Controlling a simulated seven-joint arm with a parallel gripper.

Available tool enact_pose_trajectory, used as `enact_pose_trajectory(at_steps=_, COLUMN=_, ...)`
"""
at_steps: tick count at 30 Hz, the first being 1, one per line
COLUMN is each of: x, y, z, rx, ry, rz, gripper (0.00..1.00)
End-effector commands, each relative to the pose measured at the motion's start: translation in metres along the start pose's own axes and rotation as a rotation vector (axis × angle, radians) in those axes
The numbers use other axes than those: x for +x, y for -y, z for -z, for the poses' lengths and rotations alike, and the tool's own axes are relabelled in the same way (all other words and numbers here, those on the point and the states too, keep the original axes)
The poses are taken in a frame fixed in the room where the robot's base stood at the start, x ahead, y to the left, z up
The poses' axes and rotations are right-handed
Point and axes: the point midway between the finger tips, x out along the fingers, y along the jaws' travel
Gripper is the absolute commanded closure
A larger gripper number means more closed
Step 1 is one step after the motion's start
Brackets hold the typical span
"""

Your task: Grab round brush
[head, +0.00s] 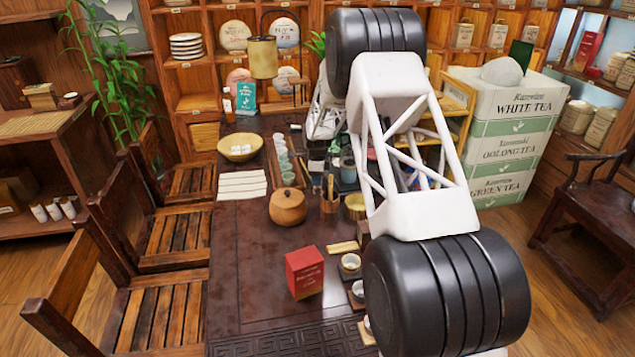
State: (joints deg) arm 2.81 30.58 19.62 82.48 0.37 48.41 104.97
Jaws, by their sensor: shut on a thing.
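I cannot make out a round brush for certain in the head view. A small wooden holder (330,203) with thin upright tools stands on the dark tea table (240,265), right of a round brown lidded pot (288,207). The tools are too small to tell apart. My arm's white truss and black joints cover the right part of the table. My gripper does not show; it seems hidden behind my arm.
A red box (304,272) stands near the table's front, with small cups (350,264) to its right. A woven bowl (240,147) and striped cloth (242,185) lie at the back left. Wooden chairs (170,300) line the left side. White tea boxes (505,140) are stacked behind right.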

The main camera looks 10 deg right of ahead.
Motion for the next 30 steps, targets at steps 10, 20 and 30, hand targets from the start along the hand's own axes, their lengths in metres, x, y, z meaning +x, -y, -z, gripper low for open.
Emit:
enact_pose_trajectory(at_steps=10, x=-0.023, y=0.000, z=0.000, rx=0.000, ry=0.001, rz=0.002, gripper=1.00)
enact_pose_trajectory(at_steps=20, x=-0.071, y=-0.001, z=0.000, rx=0.000, ry=0.001, rz=0.002, gripper=1.00)
enact_pose_trajectory(at_steps=30, x=-0.099, y=-0.002, z=0.000, rx=0.000, ry=0.001, rz=0.001, gripper=1.00)
